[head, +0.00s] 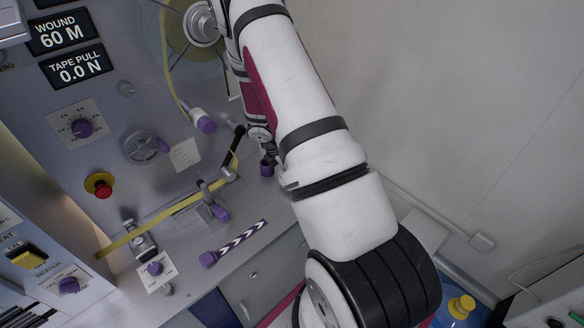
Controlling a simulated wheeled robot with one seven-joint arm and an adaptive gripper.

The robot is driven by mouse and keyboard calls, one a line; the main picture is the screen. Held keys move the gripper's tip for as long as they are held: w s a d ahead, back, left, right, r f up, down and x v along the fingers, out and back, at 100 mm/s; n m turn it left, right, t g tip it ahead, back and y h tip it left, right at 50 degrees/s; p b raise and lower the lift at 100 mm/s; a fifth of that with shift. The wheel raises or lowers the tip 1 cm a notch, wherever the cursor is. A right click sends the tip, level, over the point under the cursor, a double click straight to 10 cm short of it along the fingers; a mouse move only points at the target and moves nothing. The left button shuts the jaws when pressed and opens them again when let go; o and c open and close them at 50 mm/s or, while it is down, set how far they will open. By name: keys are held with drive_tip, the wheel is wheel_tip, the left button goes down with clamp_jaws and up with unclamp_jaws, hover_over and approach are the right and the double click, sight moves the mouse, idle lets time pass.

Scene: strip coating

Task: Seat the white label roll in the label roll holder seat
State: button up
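I cannot make out a white label roll or its holder seat in the head view. My white arm rises from the bottom right to the top middle and covers part of the machine. A thinner part of my arm comes down along its left side. My gripper (272,156) seems to be the small dark part at its lower end, mostly hidden behind my arm. Its fingers and anything between them cannot be made out.
The machine panel carries a yellow tape reel (174,45), a handwheel (146,148), a red stop button (103,187) and several purple knobs. A yellow tape (165,214) runs diagonally across it. A blank wall (470,100) is at right. A yellow-capped object (461,306) is low right.

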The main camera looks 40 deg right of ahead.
idle(0.3)
drive_tip(key=o, duration=1.3)
drive_tip(key=shift+o, duration=0.2)
drive_tip(key=shift+p+v, duration=0.3)
drive_tip(key=shift+v, duration=1.15)
drive_tip(key=v, duration=1.2)
drive_tip(key=shift+r, duration=0.15)
